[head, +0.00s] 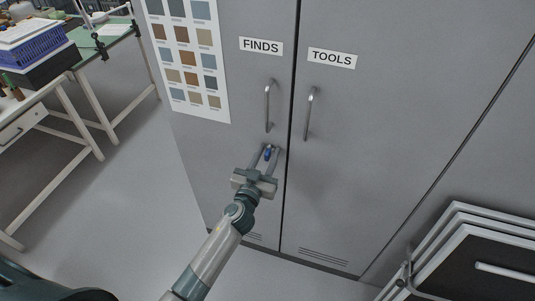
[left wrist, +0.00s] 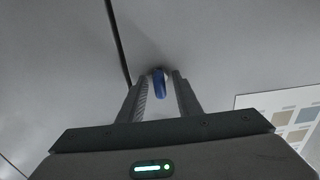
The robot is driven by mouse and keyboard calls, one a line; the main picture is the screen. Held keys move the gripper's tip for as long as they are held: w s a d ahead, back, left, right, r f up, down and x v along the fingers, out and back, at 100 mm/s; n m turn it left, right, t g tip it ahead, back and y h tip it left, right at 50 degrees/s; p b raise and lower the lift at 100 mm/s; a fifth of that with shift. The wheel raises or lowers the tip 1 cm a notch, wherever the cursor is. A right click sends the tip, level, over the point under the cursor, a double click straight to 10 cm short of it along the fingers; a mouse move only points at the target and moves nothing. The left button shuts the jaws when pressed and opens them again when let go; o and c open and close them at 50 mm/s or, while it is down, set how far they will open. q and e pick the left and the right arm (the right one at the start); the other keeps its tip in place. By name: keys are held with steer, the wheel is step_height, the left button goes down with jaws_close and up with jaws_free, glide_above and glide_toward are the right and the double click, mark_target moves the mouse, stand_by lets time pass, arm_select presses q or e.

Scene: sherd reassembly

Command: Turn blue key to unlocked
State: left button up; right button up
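The blue key (head: 268,153) sits in the lock of the grey cabinet's left door (head: 225,150), the one labelled FINDS, below its handle. My left gripper (head: 266,155) reaches up to the door with one finger on each side of the key. In the left wrist view the blue key (left wrist: 159,83) stands between the two fingertips (left wrist: 160,80), with a gap visible on both sides. The fingers are apart and the gripper is open. My right gripper is not in view.
The FINDS handle (head: 269,105) and TOOLS handle (head: 311,113) are above the key. A colour chart (head: 187,60) hangs on the left door. Stacked dark-faced panels (head: 470,255) stand at lower right. Tables with a blue crate (head: 35,62) are at left. The floor between is clear.

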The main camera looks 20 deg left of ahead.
arm_select(q)
jaws_close()
